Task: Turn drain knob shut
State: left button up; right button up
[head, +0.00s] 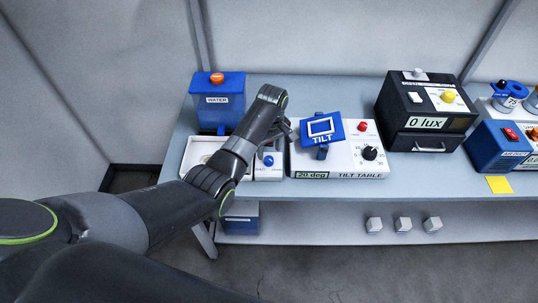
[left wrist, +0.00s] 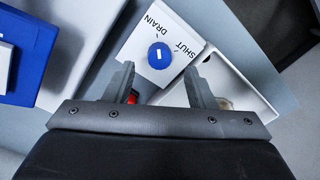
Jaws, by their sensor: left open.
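The blue drain knob (head: 268,160) sits on a white panel at the right end of the white tray (head: 204,147). In the left wrist view the knob (left wrist: 159,55) is round with a short white mark, between the printed words DRAIN and SHUT. Which word the mark points to is not clear. My left gripper (left wrist: 158,72) is open, its two fingers apart; the knob appears just beyond the fingertips, with no visible contact. In the head view the left gripper (head: 290,128) is above and behind the knob, partly hidden by its own wrist. My right gripper is out of view.
A blue WATER tank (head: 218,111) with an orange knob stands behind the tray. The tilt table (head: 340,158) with its raised blue plate is close on the right. A black lux box (head: 428,108) is farther right. Small grey cubes (head: 403,224) lie on the lower shelf.

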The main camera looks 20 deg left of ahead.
aim_at(269, 158)
pick_arm(q)
jog(key=shift+f, duration=2.1)
jog(key=c, duration=1)
